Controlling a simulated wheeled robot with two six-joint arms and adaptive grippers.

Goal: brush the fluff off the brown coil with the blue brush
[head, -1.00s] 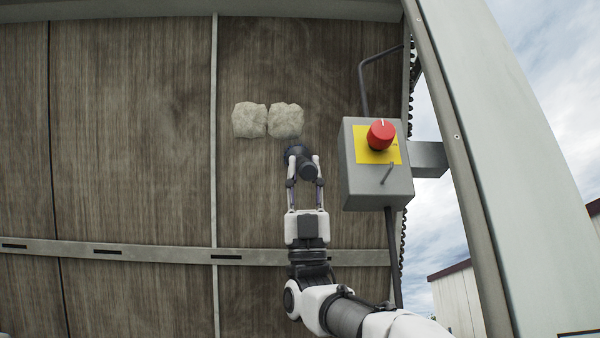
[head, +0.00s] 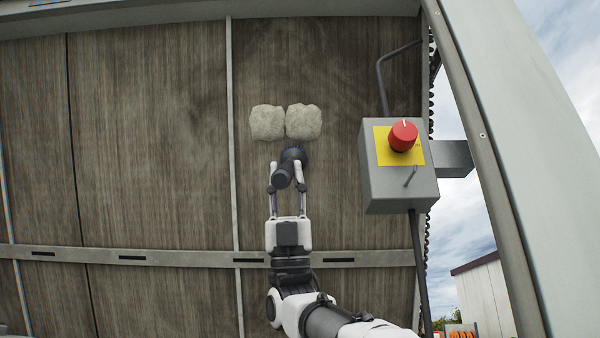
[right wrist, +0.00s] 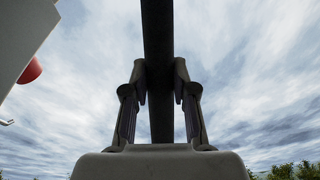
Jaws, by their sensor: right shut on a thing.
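The brown coil (head: 330,75) is a wide upright panel with fine vertical lines. Two pale grey fluff clumps, a left one (head: 267,122) and a right one (head: 304,121), sit side by side on it. My right gripper (head: 286,180) is just below them, shut on the brush (head: 283,175). The brush looks very dark, with its round head (head: 295,154) up under the clumps; whether it touches them or the coil I cannot tell. In the right wrist view the dark handle (right wrist: 157,70) runs between both fingers. My left gripper is not in view.
A grey control box (head: 400,190) with a red knob (head: 403,135) stands right of the brush, with conduits above and below. A slotted metal rail (head: 190,259) crosses the coil lower down. A pale frame post (head: 510,150) bounds the right side.

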